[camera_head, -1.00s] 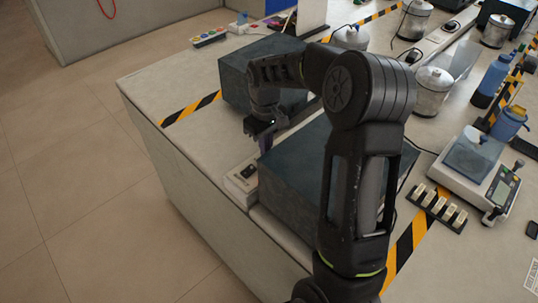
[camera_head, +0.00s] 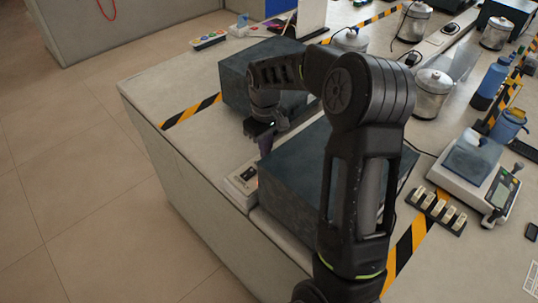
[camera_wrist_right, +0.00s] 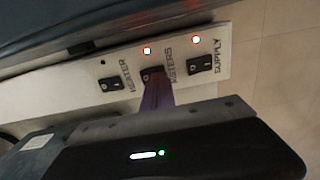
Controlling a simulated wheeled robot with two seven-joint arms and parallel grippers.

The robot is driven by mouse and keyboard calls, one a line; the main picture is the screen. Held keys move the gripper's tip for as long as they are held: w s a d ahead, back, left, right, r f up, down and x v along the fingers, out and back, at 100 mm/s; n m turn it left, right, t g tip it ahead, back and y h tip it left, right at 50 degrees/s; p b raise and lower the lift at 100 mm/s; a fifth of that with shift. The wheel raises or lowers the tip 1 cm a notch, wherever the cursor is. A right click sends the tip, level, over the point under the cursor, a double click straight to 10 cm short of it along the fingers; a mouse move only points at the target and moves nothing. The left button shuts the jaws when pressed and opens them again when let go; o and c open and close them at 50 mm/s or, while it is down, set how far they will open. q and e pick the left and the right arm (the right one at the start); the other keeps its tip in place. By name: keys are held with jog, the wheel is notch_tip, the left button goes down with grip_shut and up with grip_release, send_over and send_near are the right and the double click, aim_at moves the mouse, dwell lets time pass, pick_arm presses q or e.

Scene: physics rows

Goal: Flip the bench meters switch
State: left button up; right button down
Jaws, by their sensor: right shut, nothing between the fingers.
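A white switch panel (camera_head: 240,184) lies along the bench edge beside a dark block. In the right wrist view the panel (camera_wrist_right: 60,92) carries three black rocker switches, labelled HEATER, METERS and SUPPLY. My right gripper (camera_head: 265,150) is shut and empty above the panel. Its purple fingers (camera_wrist_right: 157,95) reach to the meters switch and cover part of it; I cannot tell whether they touch it. My left gripper is not in view.
The supply switch (camera_wrist_right: 200,65) has a lit lamp; the heater switch (camera_wrist_right: 110,84) has a dark one. Dark blocks (camera_head: 300,175) (camera_head: 235,80) stand close to my right arm. A scale (camera_head: 475,175) and metal canisters (camera_head: 432,92) stand to the right.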

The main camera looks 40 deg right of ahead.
notch_tip(320, 180, up, 6)
jog(key=p, duration=0.3)
jog(key=shift+f+p, duration=0.15)
jog(key=shift+p, duration=0.15)
dwell(0.4)
